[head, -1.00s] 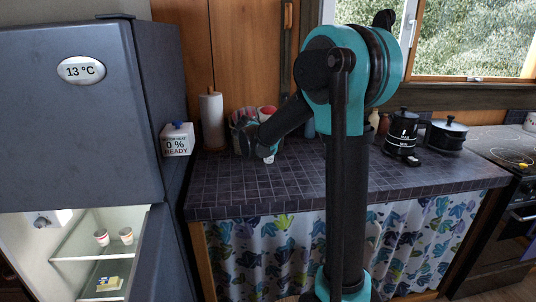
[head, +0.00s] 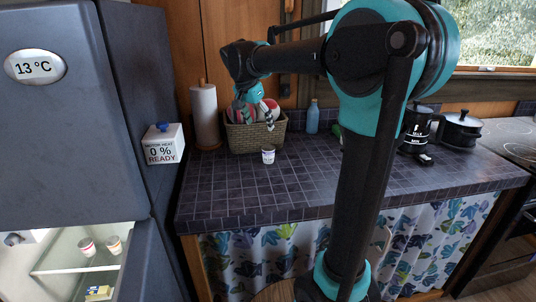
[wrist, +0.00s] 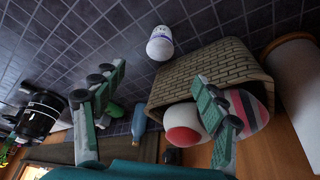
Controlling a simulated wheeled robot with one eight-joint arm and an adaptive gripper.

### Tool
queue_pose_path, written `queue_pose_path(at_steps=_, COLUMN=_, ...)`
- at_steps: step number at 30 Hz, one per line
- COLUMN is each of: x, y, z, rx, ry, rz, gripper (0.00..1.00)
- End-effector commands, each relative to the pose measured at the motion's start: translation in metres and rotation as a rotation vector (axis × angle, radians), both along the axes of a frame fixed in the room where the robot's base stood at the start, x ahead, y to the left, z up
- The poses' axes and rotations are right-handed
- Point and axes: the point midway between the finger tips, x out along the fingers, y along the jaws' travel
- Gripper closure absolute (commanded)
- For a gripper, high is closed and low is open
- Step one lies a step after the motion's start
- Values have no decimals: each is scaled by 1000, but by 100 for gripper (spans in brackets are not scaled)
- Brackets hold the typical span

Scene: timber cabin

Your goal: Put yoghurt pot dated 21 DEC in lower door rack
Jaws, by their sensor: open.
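A small white yoghurt pot (head: 268,154) with a dark label stands upright on the tiled counter, in front of a wicker basket. It also shows at the top of the wrist view (wrist: 160,43); its date is too small to read. Two more small pots, a left one (head: 87,247) and a right one (head: 113,245), stand on a fridge shelf (head: 70,268). I cannot make out the lower door rack.
The basket (head: 250,138) holds round red and striped things. A paper roll (head: 205,116), a blue bottle (head: 312,117), a black canister (head: 414,125) and a pot with lid (head: 461,130) stand on the counter (head: 230,190). The front counter is clear.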

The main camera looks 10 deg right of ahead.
Motion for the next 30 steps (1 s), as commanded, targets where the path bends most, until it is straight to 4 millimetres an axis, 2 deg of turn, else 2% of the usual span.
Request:
queue_pose_path(at_steps=6, x=13, y=-13, z=-42, rx=-1, ry=-2, rz=0, gripper=28)
queue_pose_path(at_steps=12, x=23, y=-22, z=-73, rx=-1, ry=-2, rz=0, gripper=28)
queue_pose_path(at_steps=20, x=27, y=-27, z=-89, rx=-1, ry=-2, rz=2, gripper=28)
queue_pose_path(at_steps=30, x=41, y=-40, z=-128, rx=-1, ry=-2, rz=2, gripper=28)
